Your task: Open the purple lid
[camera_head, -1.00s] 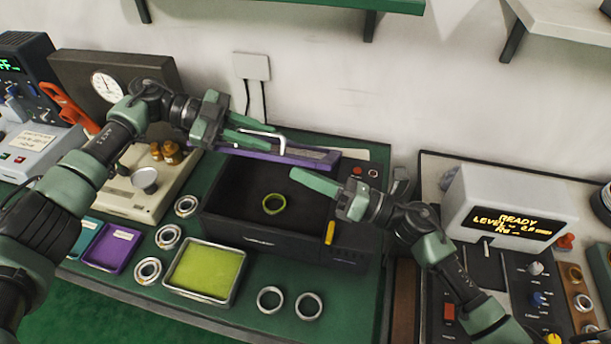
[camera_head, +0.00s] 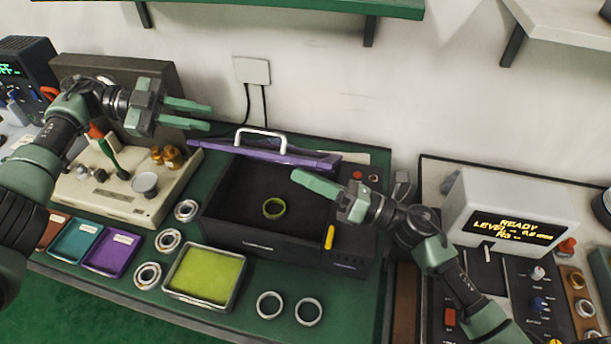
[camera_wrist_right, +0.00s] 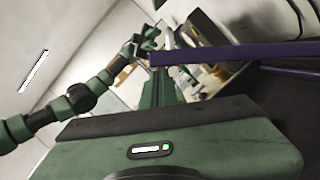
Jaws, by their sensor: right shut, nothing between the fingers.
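The black box (camera_head: 228,232) stands in the middle of the bench, with its inside in view. Its purple lid (camera_head: 275,156) stands raised at the box's back edge, with a white handle (camera_head: 262,133) on top. The lid also shows as a purple bar in the right wrist view (camera_wrist_right: 235,52). A yellow-green ring (camera_head: 274,208) lies inside the box. My left gripper (camera_head: 210,116) is open and empty, to the left of the handle and apart from it. My right gripper (camera_head: 297,177) is shut and empty above the box's right part, in front of the lid.
A yellow-green padded tray (camera_head: 236,291) and several metal rings (camera_head: 308,310) lie in front of the box. A beige device (camera_head: 120,196) stands to the left, a grey display unit (camera_head: 507,205) to the right. A green shelf (camera_head: 270,7) hangs above.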

